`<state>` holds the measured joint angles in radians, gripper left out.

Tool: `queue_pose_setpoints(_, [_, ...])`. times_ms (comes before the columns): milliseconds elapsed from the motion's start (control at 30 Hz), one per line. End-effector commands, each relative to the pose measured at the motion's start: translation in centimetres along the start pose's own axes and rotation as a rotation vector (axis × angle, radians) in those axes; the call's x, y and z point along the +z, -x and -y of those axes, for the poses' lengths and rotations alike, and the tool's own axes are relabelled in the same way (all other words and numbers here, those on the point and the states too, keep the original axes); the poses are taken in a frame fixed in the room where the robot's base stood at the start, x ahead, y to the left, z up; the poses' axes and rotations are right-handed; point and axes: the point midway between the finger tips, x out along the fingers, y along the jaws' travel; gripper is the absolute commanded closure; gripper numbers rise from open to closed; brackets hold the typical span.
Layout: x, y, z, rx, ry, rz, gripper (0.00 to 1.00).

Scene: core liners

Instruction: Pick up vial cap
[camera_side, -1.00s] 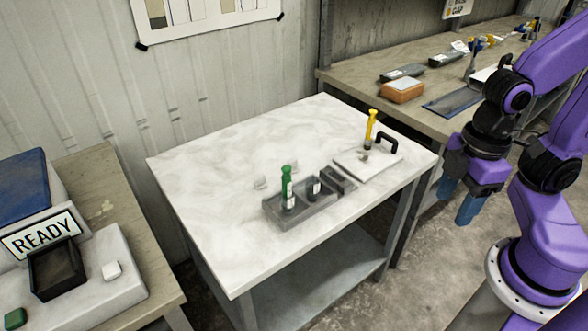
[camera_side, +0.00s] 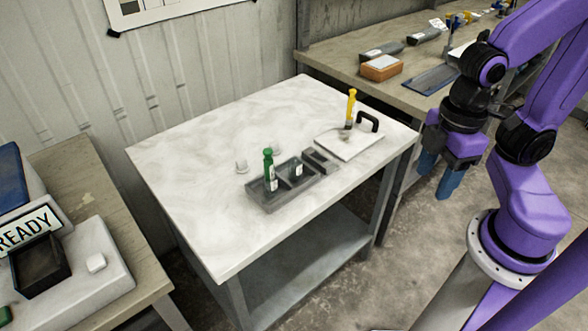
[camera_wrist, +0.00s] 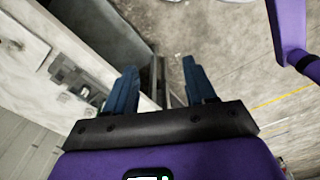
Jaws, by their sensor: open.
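Small pale pieces (camera_side: 241,166) lie on the white marble-topped table (camera_side: 200,150), behind the grey tray; one could be the vial cap, but they are too small to tell. A green-topped vial (camera_side: 269,172) stands upright in the left compartment of the grey tray (camera_side: 268,206). My gripper (camera_side: 438,176) is open and empty, pointing down beyond the table's right edge, well apart from these things. In the wrist view its two blue fingers (camera_wrist: 160,88) are spread, with the table edge and floor below.
A white board (camera_side: 345,144) with a black handle (camera_side: 368,121) and an upright yellow tool (camera_side: 350,108) sits at the table's right. A bench with an orange box (camera_side: 381,68) stands behind. A READY sign (camera_side: 30,231) stands at left. The table's left half is clear.

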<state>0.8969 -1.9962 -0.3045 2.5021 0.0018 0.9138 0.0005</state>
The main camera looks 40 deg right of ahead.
Motion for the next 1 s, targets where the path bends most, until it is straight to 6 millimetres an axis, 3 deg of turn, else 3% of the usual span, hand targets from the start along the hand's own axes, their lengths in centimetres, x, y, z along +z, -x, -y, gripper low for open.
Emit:
queue_pose_setpoints(267, [0.0,0.0,0.0,0.0,0.0,0.0,0.45])
queue_pose_setpoints(333, [0.0,0.0,0.0,0.0,0.0,0.0,0.31])
queue_pose_setpoints(667, [-0.3,0.1,-0.2,0.0,-0.008,-0.001,0.31])
queue_pose_setpoints(767, [-1.6,0.2,-0.9,0.002,-0.039,-0.003,0.31])
queue_pose_setpoints(1000, [-8.0,0.8,-5.3,0.01,-0.2,-0.019,0.31])
